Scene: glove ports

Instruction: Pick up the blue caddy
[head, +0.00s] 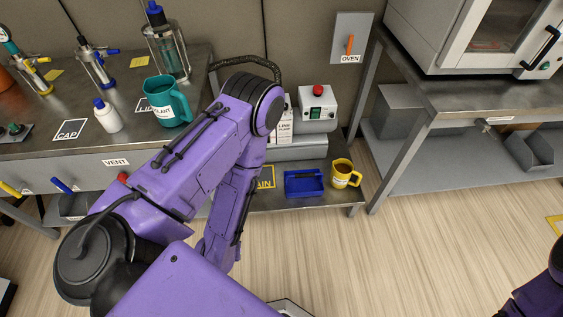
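The blue caddy (304,184) is a small open blue box. It sits on the low shelf in the head view, just right of my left arm. A yellow mug (344,174) stands close to its right, and a yellow-framed label is at its left, partly covered by my arm. My purple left arm crosses the middle of the view, bends at the top and runs down; its gripper is hidden behind my own arm. Only a bit of my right arm shows at the lower right corner, and its gripper is out of view.
A teal jug (168,103) and a white bottle (108,116) stand on the left bench. A grey box with a red button (318,108) is behind the caddy. An oven (480,40) tops the right bench (450,98). The wooden floor (400,260) in front is clear.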

